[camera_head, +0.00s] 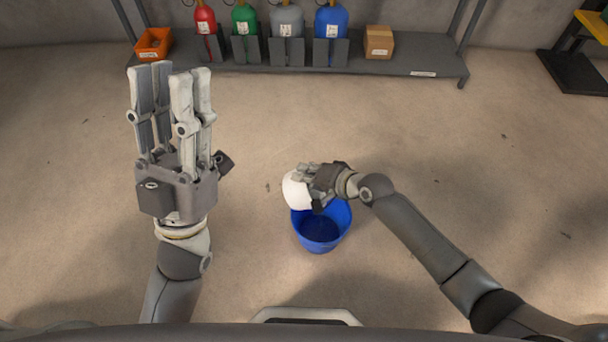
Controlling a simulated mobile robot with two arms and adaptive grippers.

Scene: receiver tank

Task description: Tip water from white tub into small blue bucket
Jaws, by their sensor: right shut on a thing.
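The small blue bucket (322,229) stands on the floor in the middle of the head view, its mouth facing up. Its inside looks dark blue; I cannot tell whether it holds water. The white tub (296,190) is above the bucket's far left rim and looks tilted. My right gripper (312,177) is shut on the white tub and hides part of it. No stream of water can be made out. My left gripper (171,92) is raised at the left, away from both, with its fingers extended, open and empty.
A grey rack (420,62) at the back holds an orange bin (153,43), several coloured cylinders and a cardboard box (379,42). A dark stand with a yellow top (596,22) is at the far right. The floor around the bucket is clear.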

